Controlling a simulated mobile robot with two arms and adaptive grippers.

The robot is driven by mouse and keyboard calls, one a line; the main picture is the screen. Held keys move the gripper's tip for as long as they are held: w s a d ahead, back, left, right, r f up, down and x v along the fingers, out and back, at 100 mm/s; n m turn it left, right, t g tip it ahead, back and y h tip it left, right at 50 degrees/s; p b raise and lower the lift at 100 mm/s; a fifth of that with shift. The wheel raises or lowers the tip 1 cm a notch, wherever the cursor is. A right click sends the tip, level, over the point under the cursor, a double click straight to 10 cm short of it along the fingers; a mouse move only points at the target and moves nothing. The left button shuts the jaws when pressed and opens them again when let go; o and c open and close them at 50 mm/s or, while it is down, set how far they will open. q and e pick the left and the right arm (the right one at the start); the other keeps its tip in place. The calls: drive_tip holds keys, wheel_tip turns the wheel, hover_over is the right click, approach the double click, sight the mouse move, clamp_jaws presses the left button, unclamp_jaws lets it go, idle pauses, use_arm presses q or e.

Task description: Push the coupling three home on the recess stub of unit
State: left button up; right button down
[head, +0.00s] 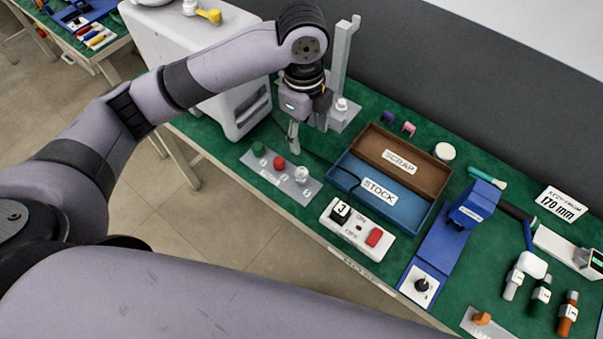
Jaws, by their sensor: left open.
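My left gripper (307,128) is open, pointing down beside the white unit (200,55), at the right of the recess (250,108) in its side. The recess stub cannot be made out. Below the gripper, a grey plate (283,186) bears a green, a red and a white fitting (302,175); I cannot tell whether one of them is coupling three. I see nothing clearly held between the fingers. My right gripper is not in view.
A grey upright post (341,60) on a base stands close behind the gripper. The brown SCRAP tray (428,181) and blue STOCK tray (397,224) lie to the right. A dark cable runs near the gripper.

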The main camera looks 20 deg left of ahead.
sight(301, 169)
use_arm(q)
drive_tip(key=f, duration=0.3)
drive_tip(key=f+p, duration=0.1)
drive_tip(key=f, duration=0.3)
drive_tip(key=a+f, duration=0.1)
drive_tip(key=f, duration=0.3)
drive_tip(key=shift+w+p, duration=0.25)
drive_tip(key=shift+p, duration=0.15)
drive_tip(key=f, duration=0.1)
drive_tip(key=f+p, duration=0.1)
drive_tip(key=f, duration=0.2)
drive_tip(key=shift+s+f, duration=0.1)
drive_tip(key=shift+s, duration=0.15)
drive_tip(key=shift+f, duration=0.5)
drive_tip(key=shift+c, duration=0.4)
clamp_jaws()
